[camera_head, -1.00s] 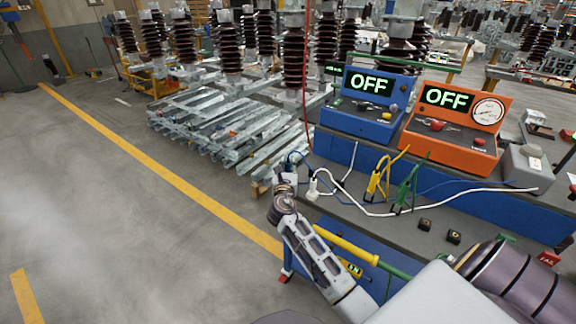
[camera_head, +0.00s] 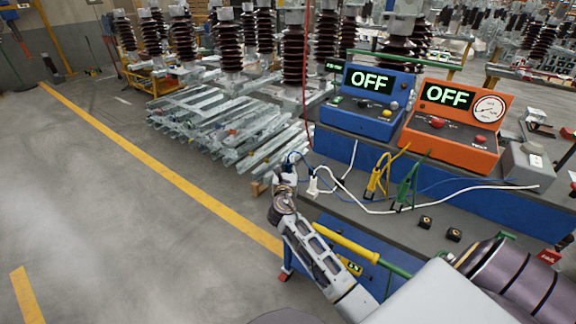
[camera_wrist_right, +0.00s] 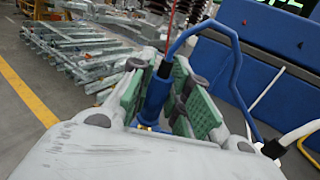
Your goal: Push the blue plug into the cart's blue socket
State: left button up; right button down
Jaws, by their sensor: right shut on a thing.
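My right gripper (camera_head: 290,168) is at the left end of the cart's grey top (camera_head: 450,209). In the right wrist view its green-padded fingers (camera_wrist_right: 158,90) are shut on the blue plug (camera_wrist_right: 154,98), which stands roughly upright between them. A blue cable (camera_wrist_right: 238,62) loops from the plug over to the right. In the head view the plug is mostly hidden by the gripper. I cannot make out the blue socket; whether the plug touches it does not show. My left gripper is not in view.
A white plug (camera_head: 313,187) with a white cable stands right beside the gripper. Yellow (camera_head: 374,184) and green (camera_head: 405,193) leads stand further right. A blue box (camera_head: 366,104) and an orange box (camera_head: 452,128), both reading OFF, stand behind. Open floor lies left.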

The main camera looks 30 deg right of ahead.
jog(key=shift+f+b, duration=0.35)
jog(key=shift+f, duration=0.45)
jog(key=c, duration=1.3)
grip_release()
jog(key=shift+s, duration=0.1)
jog(key=shift+v, duration=5.95)
jog(key=shift+a, duration=0.1)
jog(key=shift+r, duration=0.1)
notch_tip(320, 180, up, 9)
jog(key=p, duration=0.9)
jog(key=shift+r+p, duration=0.4)
jog(key=shift+p, duration=0.15)
